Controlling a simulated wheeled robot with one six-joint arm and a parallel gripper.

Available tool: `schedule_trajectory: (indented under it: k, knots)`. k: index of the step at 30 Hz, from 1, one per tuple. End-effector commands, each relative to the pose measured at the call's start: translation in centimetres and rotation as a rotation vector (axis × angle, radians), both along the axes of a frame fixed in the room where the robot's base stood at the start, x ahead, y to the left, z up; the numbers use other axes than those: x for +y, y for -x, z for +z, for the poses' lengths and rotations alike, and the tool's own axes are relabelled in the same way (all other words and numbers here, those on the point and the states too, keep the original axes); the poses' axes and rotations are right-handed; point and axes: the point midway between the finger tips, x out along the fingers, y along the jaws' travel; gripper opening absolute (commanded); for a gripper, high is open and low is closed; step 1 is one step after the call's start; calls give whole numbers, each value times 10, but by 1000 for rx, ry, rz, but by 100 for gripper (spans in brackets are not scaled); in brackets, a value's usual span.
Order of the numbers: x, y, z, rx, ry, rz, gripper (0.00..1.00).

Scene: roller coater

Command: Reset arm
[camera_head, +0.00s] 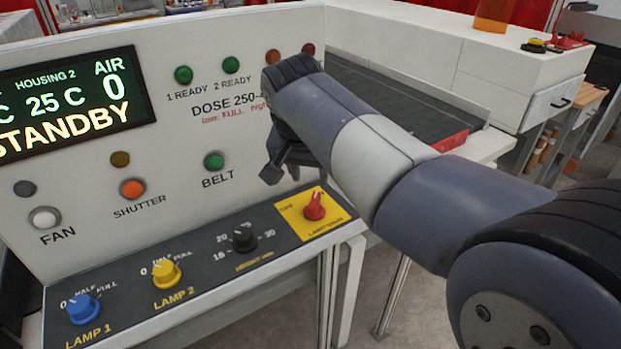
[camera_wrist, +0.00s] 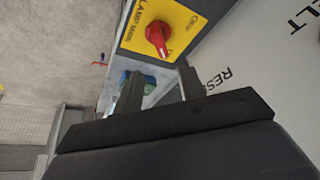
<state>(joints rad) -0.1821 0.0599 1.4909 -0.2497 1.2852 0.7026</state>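My arm reaches in from the right in the head view, and my gripper (camera_head: 272,172) hangs in front of the panel, right of the BELT button, above and left of the red knob. In the wrist view my gripper (camera_wrist: 161,84) shows two dark fingers standing apart with nothing held between them. The red knob (camera_head: 314,206) sits on a yellow plate (camera_head: 296,221). The red knob also shows in the wrist view (camera_wrist: 157,36), beyond the fingertips and apart from them.
The upright control panel (camera_head: 95,200) carries a green BELT button (camera_head: 214,160), an orange SHUTTER button (camera_head: 132,188) and a white FAN button (camera_head: 44,218). The display (camera_head: 70,105) reads STANDBY. Blue (camera_head: 83,309), yellow (camera_head: 166,273) and black (camera_head: 243,238) knobs line the sloped ledge. A dark belt (camera_head: 400,98) lies behind my arm.

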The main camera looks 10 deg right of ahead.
Motion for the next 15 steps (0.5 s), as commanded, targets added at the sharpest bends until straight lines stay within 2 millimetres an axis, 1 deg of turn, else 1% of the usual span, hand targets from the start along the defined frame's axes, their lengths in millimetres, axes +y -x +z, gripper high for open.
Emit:
schedule_trajectory:
  k: [10, 14, 15]
  knots:
    - [0, -1, -3, 1, 0, 0, 38]
    - [-3, -5, -14, 3, 1, -1, 38]
    - [-4, -7, -20, 4, 1, -1, 38]
